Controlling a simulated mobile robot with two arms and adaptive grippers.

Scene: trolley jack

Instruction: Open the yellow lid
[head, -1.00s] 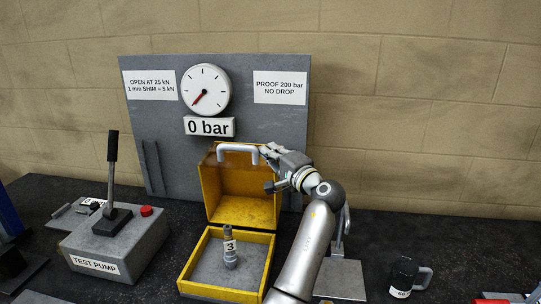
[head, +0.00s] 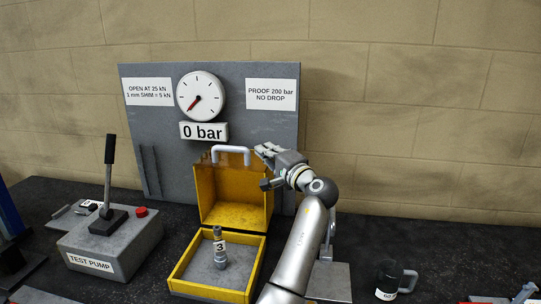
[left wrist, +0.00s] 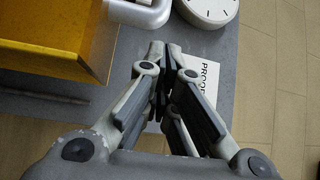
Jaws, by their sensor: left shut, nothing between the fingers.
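The yellow lid (head: 222,191) stands open and upright at the back of its box, with the inside facing me. Its pale handle (head: 231,150) is at the top edge. The yellow box (head: 207,293) below is open and holds a dark grey part (head: 220,248) marked 3, standing upright. My left gripper (head: 262,151) is just right of the handle, shut and empty, apart from it. In the left wrist view, the shut fingertips (left wrist: 165,52) are right of the yellow lid (left wrist: 62,30) and below the handle (left wrist: 142,12). My right gripper is in neither view.
A grey panel (head: 150,125) with a gauge (head: 200,95) reading 0 bar stands behind the box. The test pump (head: 115,245) with its upright lever is at left. A dark mug (head: 391,279) is at right. The bench between my arm and the mug is partly clear.

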